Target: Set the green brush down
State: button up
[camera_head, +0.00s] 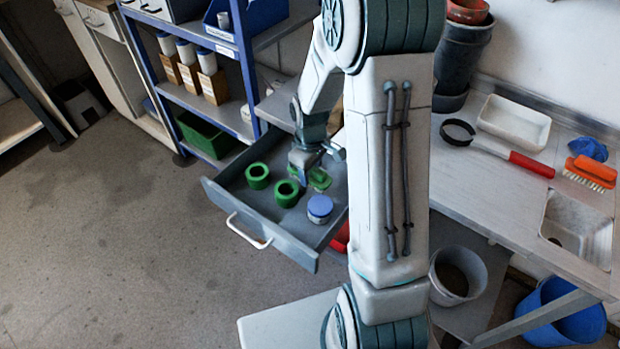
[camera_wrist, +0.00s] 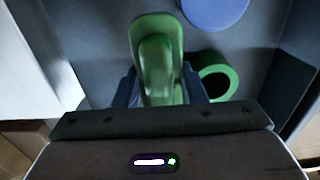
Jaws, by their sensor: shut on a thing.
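The green brush (camera_head: 320,180) is at the back of the open grey drawer (camera_head: 284,244), low inside it. My gripper (camera_head: 305,178) reaches down into the drawer and is shut on the brush. In the wrist view the brush (camera_wrist: 155,55) stands out between the two dark fingers of my gripper (camera_wrist: 160,92). I cannot tell whether the brush touches the drawer floor. My gripper hides part of it in the head view.
The drawer also holds two green rings (camera_head: 257,176) (camera_head: 287,193) and a blue-lidded jar (camera_head: 319,208). Some drawer floor is clear between them. A blue shelf rack (camera_head: 246,70) stands behind left. The sink counter (camera_head: 480,195) is at right.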

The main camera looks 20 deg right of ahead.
aim_at(310, 179)
jog(key=shift+f, duration=1.55)
jog(key=shift+f, duration=0.1)
jog(key=shift+f+b, duration=0.15)
jog(key=shift+b, duration=0.2)
jog(key=o, duration=0.8)
jog(key=shift+c, duration=0.2)
